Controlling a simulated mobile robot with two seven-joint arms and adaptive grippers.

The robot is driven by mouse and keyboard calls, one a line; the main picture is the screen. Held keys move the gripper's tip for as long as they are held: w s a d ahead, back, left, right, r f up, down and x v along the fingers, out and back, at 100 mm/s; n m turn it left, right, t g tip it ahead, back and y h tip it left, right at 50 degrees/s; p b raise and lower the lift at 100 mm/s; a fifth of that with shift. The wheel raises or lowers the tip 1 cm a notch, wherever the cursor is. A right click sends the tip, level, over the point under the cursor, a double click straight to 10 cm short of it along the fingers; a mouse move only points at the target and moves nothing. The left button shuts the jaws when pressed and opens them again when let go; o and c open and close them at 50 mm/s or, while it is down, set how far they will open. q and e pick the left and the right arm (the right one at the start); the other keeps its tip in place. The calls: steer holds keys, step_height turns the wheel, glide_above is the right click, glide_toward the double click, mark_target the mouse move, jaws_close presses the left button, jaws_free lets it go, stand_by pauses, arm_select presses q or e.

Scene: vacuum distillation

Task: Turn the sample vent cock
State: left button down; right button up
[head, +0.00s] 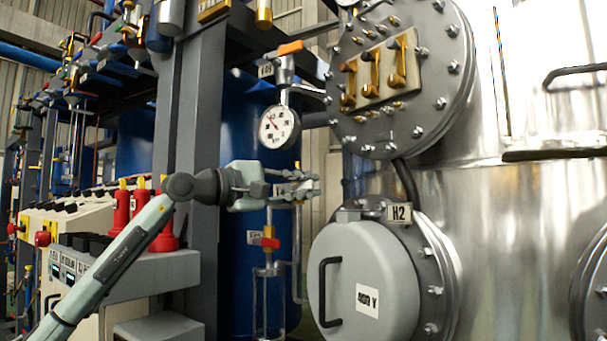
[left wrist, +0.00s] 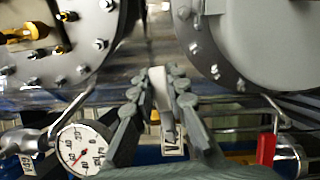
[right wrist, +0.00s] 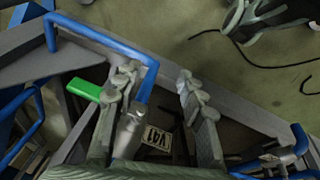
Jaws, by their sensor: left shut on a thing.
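In the head view my left gripper (head: 305,188) is at a thin upright sample line below the round gauge (head: 279,127). The left wrist view shows its fingers (left wrist: 162,82) closed around a pale grey lever (left wrist: 160,92), which appears to be the sample vent cock's handle. The fingers hide most of the cock's body. My right gripper (right wrist: 158,82) is open and shows only in the right wrist view, with a green handle (right wrist: 84,89) beside its left finger.
A red-handled valve (head: 266,242) and a glass vessel (head: 268,300) are below the left gripper. A grey round cover (head: 362,262) stands close to its right. An orange-handled valve (head: 290,48) is above the gauge. A blue pipe (right wrist: 120,45) passes by the right gripper.

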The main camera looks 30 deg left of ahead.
arm_select(q)
steer(key=shift+f+m+g, duration=0.3)
steer(key=shift+f+m, duration=0.1)
steer(key=shift+m, duration=0.4)
arm_select(e)
steer(key=shift+s+f, duration=0.1)
steer(key=shift+f, duration=0.8)
arm_select(q)
steer(key=c, duration=1.5)
jaws_free()
steer(key=shift+v, duration=6)
steer(key=shift+d, duration=0.1)
